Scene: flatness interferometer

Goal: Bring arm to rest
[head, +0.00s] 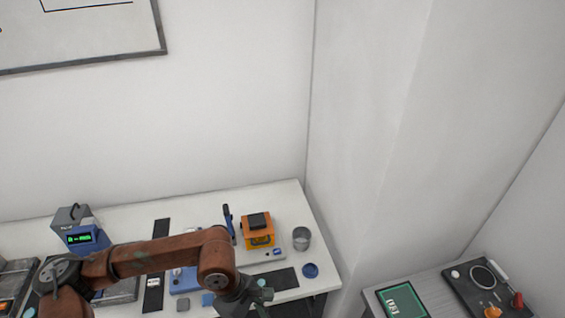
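My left arm, rust-brown, comes in from the lower left and bends at an elbow above the front of the white table (295,196). My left gripper (262,297) points down near the table's front edge, beside a dark mat (284,278). It is small and partly cut off by the bottom edge, so its finger opening is unclear. I see nothing clearly held in it. My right gripper is out of view. An orange device with a dark top (257,228) stands on a pale base behind the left gripper.
A grey cup (301,238) and blue round dish (310,270) stand at the table's right end. A blue meter with a green display (86,238) is at left. A side bench (440,283) stands at lower right. A floor gap separates the two surfaces.

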